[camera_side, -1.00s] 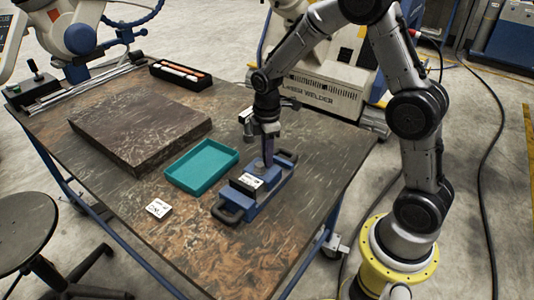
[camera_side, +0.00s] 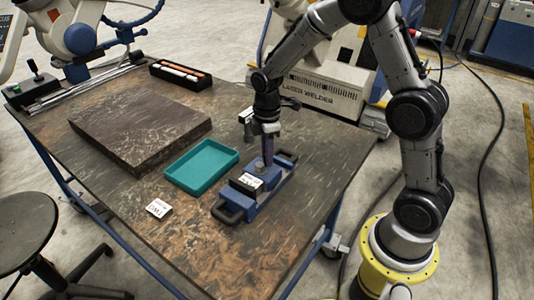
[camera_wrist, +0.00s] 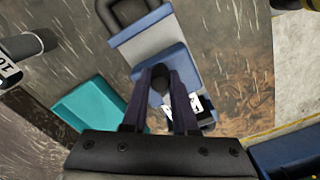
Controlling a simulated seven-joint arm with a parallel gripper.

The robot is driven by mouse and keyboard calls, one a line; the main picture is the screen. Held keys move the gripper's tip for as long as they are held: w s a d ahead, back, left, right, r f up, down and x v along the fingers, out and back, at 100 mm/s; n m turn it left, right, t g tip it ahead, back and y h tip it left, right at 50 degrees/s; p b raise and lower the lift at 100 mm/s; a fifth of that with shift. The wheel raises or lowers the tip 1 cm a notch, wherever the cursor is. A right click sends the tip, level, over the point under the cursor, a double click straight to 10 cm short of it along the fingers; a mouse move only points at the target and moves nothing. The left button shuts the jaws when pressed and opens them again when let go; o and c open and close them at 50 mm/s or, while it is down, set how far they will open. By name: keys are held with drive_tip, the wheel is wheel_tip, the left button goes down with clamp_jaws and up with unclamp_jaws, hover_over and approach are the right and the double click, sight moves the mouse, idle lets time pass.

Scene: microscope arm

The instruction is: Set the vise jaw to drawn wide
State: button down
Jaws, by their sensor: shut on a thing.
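The blue vise (camera_side: 255,187) sits on the worktable, with a dark handle at each end and a black and white label on its near part. In the wrist view the vise's blue body (camera_wrist: 172,55) lies under my fingers. My gripper (camera_side: 264,158) points down at the vise's far part. In the wrist view my gripper (camera_wrist: 160,78) has its two dark fingers close together around a small dark grey post on the blue jaw. The fingers partly hide the labelled part and the gap between the jaws.
A teal tray (camera_side: 202,168) stands just left of the vise. A white printed card (camera_side: 158,208) lies near the table's front edge. A large dark slab (camera_side: 140,125) and a black box of coloured items (camera_side: 181,76) are further back. The table's front right is clear.

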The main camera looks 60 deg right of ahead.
drive_tip(key=shift+d, duration=1.6)
drive_tip(key=c, duration=0.7)
unclamp_jaws()
wheel_tip(320, 180, up, 14)
drive_tip(key=shift+f, duration=0.1)
